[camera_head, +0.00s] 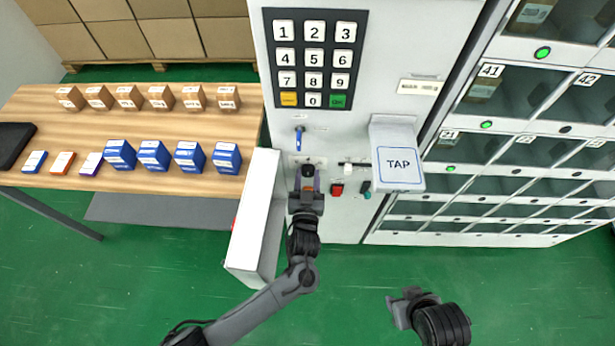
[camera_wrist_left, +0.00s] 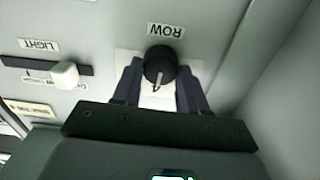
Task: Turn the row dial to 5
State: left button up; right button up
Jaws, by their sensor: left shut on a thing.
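The row dial (camera_wrist_left: 159,66) is a round black knob with a pale pointer line, under a label reading ROW, in the left wrist view. In that view the label and its text appear upside down. My left gripper (camera_wrist_left: 160,88) has a finger on each side of the dial and is shut on it. In the head view the left gripper (camera_head: 307,183) is against the machine front, below the blue-handled key, and the dial (camera_head: 308,170) shows just above it. The number the pointer faces is too small to read. My right gripper (camera_head: 405,300) hangs away from the machine at the lower right; its jaw state is unclear.
A keypad (camera_head: 314,58) is above the dial. A light slider (camera_wrist_left: 65,75), a red button (camera_head: 337,189) and the TAP reader (camera_head: 398,168) are right of it in the head view. An open white door (camera_head: 255,215) stands close left of my left gripper.

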pick_arm(q)
jog(key=m+p, duration=0.3)
jog(key=m, duration=0.2)
jog(key=shift+d+r, duration=0.1)
jog(key=m+p, duration=0.1)
jog(key=m, duration=0.2)
jog(key=shift+m, duration=0.3)
jog(key=shift+m+p, duration=0.35)
jog(key=shift+m, duration=0.15)
jog(key=shift+f, duration=0.2)
jog(key=o, duration=1)
jog(key=shift+o, duration=0.2)
